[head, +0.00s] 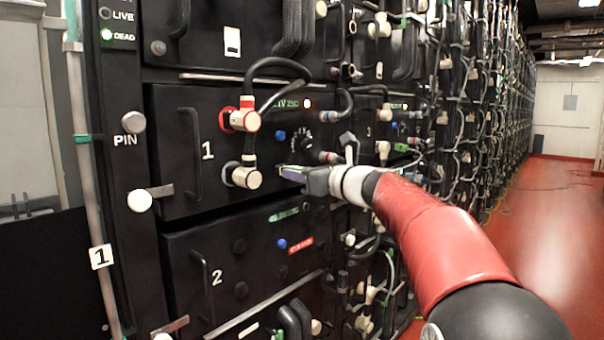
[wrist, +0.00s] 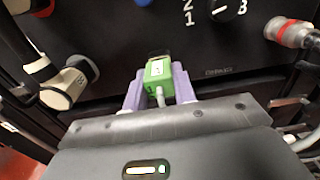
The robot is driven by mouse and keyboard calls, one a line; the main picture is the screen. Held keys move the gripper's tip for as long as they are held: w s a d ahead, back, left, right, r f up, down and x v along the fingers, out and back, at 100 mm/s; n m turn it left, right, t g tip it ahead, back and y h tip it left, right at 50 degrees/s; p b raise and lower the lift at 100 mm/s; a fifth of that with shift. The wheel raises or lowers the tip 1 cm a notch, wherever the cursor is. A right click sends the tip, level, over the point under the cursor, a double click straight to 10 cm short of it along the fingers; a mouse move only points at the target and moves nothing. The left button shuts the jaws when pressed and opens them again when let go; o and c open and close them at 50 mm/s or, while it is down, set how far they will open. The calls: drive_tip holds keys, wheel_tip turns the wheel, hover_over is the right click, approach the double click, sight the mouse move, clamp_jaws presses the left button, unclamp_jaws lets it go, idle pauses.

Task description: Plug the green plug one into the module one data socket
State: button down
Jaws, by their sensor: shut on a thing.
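My gripper (head: 292,173) is at the lower right of the black front of module one (head: 180,185), marked with a white 1. In the wrist view its two purple fingers (wrist: 159,92) are shut on the green plug one (wrist: 158,72), one finger on each side. The plug has a white label, and a pale cable runs back from it toward the gripper. A dark block (wrist: 159,53) shows at its front end, against the module's face. I cannot tell whether this is the plug's nose or the data socket, nor whether the plug is seated.
A cream connector (head: 243,177) and a red-collared one (head: 243,118) stick out left of my gripper. A rotary knob (wrist: 226,8) and a grey-red connector (wrist: 291,32) are above right in the wrist view. Module two (head: 240,265) lies below.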

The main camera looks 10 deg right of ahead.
drive_tip(key=shift+w+a, duration=0.45)
drive_tip(key=shift+w, duration=0.15)
drive_tip(key=c, duration=1.1)
unclamp_jaws()
drive_tip(key=shift+o, duration=0.2)
